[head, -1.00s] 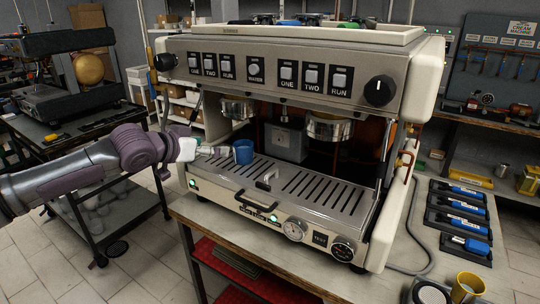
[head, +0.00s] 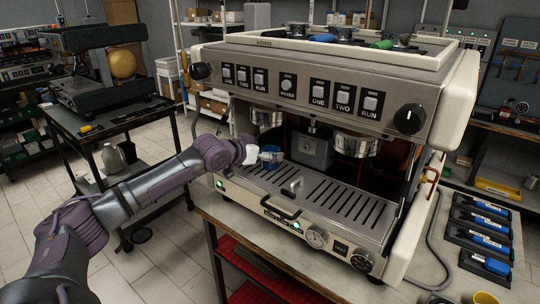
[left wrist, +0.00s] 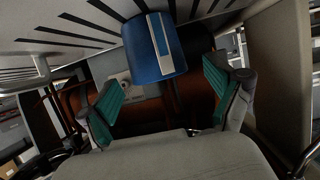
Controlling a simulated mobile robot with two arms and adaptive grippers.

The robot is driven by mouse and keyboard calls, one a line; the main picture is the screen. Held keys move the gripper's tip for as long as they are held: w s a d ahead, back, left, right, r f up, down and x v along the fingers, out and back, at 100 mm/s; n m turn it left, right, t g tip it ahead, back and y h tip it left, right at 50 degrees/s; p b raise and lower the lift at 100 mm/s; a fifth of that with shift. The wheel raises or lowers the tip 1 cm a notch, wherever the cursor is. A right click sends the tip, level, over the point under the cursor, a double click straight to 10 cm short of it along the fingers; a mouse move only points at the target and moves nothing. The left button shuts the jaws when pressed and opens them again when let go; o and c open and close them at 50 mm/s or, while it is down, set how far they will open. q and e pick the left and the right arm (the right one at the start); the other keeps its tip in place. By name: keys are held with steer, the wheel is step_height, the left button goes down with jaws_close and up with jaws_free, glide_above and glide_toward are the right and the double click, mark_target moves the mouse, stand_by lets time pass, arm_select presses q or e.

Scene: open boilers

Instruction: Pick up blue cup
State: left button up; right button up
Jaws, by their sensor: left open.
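The blue cup (head: 275,149) stands on the left part of the coffee machine's slotted drip tray (head: 335,205), below the left brew head. In the head view it is small and partly covered by my left gripper (head: 270,156), which reaches in from the left. In the left wrist view the blue cup (left wrist: 160,50), with a pale stripe, is ahead between the lines of the two teal-padded fingers. The left gripper (left wrist: 168,92) is open, with a finger on each side and a gap to the cup. My right gripper is not in view.
The coffee machine's panel (head: 300,88) and brew heads (head: 356,143) hang above the tray. A metal handle (head: 281,209) sits at the tray's front. Blue-handled tools (head: 482,225) lie on the counter at right. A dark cart (head: 90,135) stands at left.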

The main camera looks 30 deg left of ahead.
arm_select(q)
steer(key=x, duration=0.2)
steer(key=shift+w+d, duration=0.1)
steer(key=shift+w, duration=0.2)
steer(key=shift+s, duration=0.15)
steer(key=shift+c, duration=1.4)
steer(key=c, duration=1.1)
